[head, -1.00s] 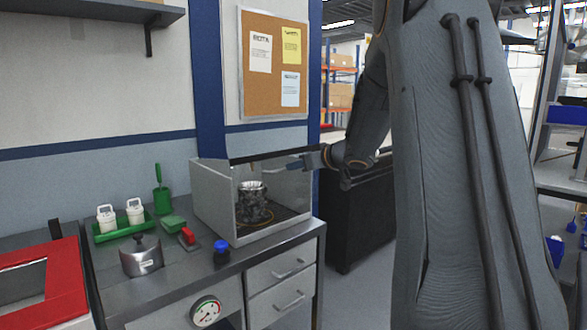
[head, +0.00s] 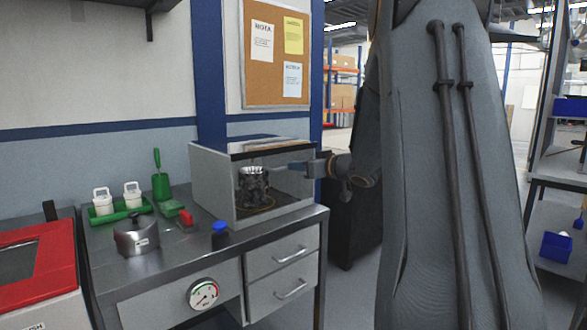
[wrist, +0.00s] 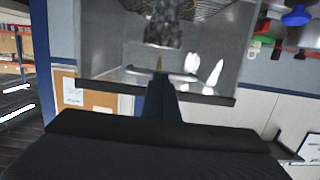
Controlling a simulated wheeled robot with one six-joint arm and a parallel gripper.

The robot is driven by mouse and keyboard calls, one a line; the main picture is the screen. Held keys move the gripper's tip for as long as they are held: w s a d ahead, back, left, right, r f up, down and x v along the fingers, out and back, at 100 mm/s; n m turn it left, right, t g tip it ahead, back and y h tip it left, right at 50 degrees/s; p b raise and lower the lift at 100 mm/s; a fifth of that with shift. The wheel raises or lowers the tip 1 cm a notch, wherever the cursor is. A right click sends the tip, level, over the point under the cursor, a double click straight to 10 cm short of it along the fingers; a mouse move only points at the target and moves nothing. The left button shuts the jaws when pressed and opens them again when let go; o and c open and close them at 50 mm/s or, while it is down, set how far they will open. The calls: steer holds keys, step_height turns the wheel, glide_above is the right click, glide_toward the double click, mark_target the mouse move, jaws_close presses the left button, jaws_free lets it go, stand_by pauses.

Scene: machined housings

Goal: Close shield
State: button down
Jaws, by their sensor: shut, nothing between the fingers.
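The shield (head: 285,172) is a clear panel with a dark edge strip on the front of a grey box on the bench. A machined metal housing (head: 252,186) stands inside the box. My gripper (head: 308,169) is shut and empty at the right of the shield, near its upper part. In the wrist view my gripper (wrist: 160,72) overlaps a light handle bar on the panel. Contact is unclear there.
A green tray (head: 120,216) with white bottles, a metal pot (head: 137,238), a red-handled item (head: 186,218) and a blue-topped item (head: 220,232) stand left of the box. Drawers (head: 283,255) are below. A red-framed machine (head: 60,262) is at far left.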

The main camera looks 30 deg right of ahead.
steer(key=shift+f, duration=0.2)
steer(key=s+d+r+p, duration=0.2)
steer(key=s+r, duration=0.3)
steer(key=s, duration=0.6)
steer(key=shift+s+d+r+p, duration=0.2)
steer(key=shift+s+r+p, duration=0.2)
steer(key=shift+p, duration=0.45)
steer(key=shift+f, duration=0.1)
steer(key=s+a+f+m+g+h, duration=0.1)
steer(key=a+f+m+g+h, duration=0.35)
steer(key=a+f, duration=0.75)
steer(key=s+a+f+n+g, duration=0.1)
steer(key=s+a+f+g, duration=0.4)
steer(key=s+a, duration=0.3)
steer(key=s+a+f+n+g+y, duration=0.1)
steer(key=s+a+f+g, duration=0.5)
steer(key=s, duration=1)
steer(key=a+f, duration=0.2)
steer(key=a, duration=0.1)
steer(key=shift+s+f, duration=0.15)
steer(key=shift+f, duration=0.15)
